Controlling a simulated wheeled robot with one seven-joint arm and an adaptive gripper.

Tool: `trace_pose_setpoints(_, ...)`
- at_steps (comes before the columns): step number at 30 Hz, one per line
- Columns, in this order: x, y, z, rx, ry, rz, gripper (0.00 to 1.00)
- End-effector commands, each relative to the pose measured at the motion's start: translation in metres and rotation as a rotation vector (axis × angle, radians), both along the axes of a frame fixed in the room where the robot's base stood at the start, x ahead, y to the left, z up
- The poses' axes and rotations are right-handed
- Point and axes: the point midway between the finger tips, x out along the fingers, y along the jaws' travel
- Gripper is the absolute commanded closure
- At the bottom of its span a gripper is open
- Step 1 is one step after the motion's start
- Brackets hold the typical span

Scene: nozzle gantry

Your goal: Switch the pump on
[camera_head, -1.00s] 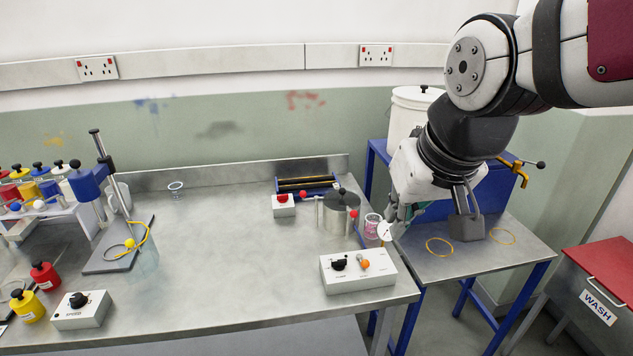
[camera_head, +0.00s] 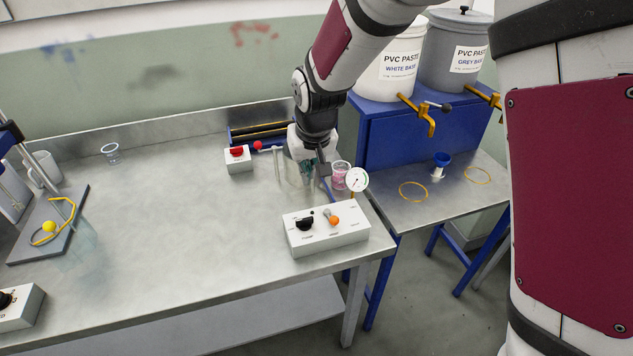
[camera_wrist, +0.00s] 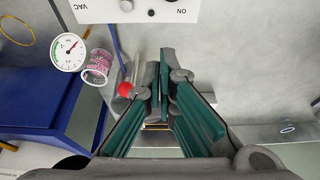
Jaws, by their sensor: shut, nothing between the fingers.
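A white control box (camera_head: 300,244) stands near the front right corner of the steel bench. It carries a black knob (camera_head: 305,224) and a lever with an orange tip (camera_head: 334,220). In the wrist view the box (camera_wrist: 95,12) is cut off at the top edge, with upside-down VAC and ON lettering. My gripper (camera_head: 308,176) is behind the box, above the bench, apart from the knob and lever. Its green-padded fingers (camera_wrist: 162,80) are together and empty. The metal pot seen earlier is mostly hidden behind my gripper.
A round gauge (camera_head: 357,180) and a cup with pink contents (camera_head: 340,176) stand just behind the box. A red ball (camera_wrist: 125,89) shows beside my fingers. The middle of the bench is clear.

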Motion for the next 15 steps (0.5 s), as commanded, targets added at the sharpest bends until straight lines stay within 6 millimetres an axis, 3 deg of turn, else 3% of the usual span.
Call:
trace_pose_setpoints(4, 0.0049, 0.0071, -0.0123, -0.004, 0.002, 0.008, 1.0)
trace_pose_setpoints(15, 0.0053, 0.0075, -0.0137, -0.004, 0.003, 0.009, 1.0)
